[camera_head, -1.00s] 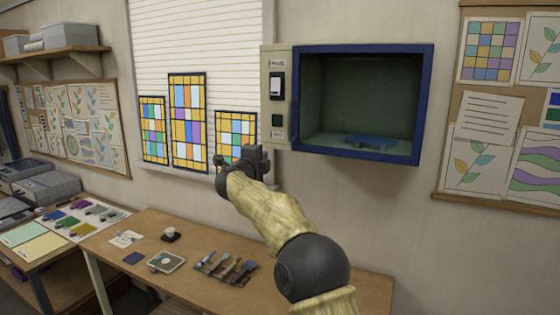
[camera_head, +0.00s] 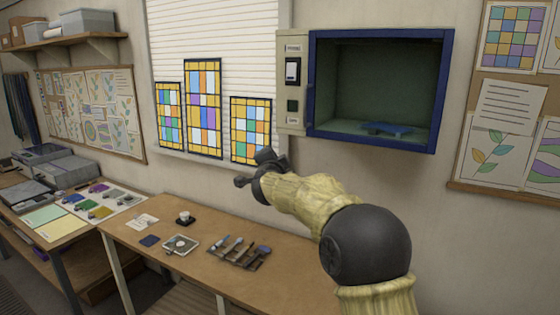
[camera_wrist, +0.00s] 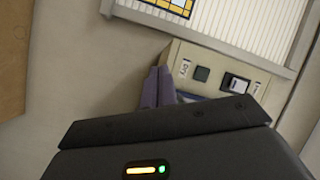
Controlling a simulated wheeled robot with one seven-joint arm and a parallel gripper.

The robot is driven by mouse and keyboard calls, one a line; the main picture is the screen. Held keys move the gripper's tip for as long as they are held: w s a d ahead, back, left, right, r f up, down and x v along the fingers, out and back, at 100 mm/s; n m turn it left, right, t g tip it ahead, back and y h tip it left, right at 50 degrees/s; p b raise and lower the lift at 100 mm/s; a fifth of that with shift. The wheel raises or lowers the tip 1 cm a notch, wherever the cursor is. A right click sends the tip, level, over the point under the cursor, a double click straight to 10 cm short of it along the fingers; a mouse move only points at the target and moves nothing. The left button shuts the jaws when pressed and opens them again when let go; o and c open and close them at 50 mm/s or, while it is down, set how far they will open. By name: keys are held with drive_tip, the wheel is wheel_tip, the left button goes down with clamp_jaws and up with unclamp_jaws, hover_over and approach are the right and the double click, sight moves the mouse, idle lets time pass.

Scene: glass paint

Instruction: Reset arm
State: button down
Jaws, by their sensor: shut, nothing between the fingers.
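My gripper (camera_head: 240,181) is in the head view, at the end of my arm. It is raised above the table, in front of the wall below the right stained-glass panel. It is shut and holds nothing. It points left, away from the open wall cabinet (camera_head: 381,34) with the blue frame.
A wooden table (camera_head: 290,245) below holds a tool rack (camera_head: 240,252), a small square plate (camera_head: 180,244) and a white cup (camera_head: 184,217). Stained-glass panels (camera_head: 204,108) stand by the blind. A blue item (camera_head: 387,129) lies in the cabinet. Air left of my gripper is clear.

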drive_tip(key=s+d+f+n+g+y, duration=0.1)
drive_tip(key=s+d+f+n+g, duration=0.35)
drive_tip(key=s+f, duration=0.45)
drive_tip(key=s+d+f+n+g+y, duration=0.1)
drive_tip(key=s+d+f+n+g, duration=0.3)
drive_tip(key=s+f, duration=0.45)
drive_tip(key=s+d+f+n+g, duration=0.1)
drive_tip(key=s+d+f+g, duration=0.1)
drive_tip(key=s, duration=0.6)
drive_tip(key=s+d+f+n+g+h, duration=0.1)
drive_tip(key=s+d+f+g, duration=0.1)
drive_tip(key=s+d+f, duration=0.2)
drive_tip(key=s+d+f+n+g, duration=0.2)
drive_tip(key=s+f, duration=0.4)
drive_tip(key=s, duration=0.6)
drive_tip(key=shift+s+d, duration=0.4)
drive_tip(key=shift+f, duration=0.1)
drive_tip(key=shift+a, duration=0.15)
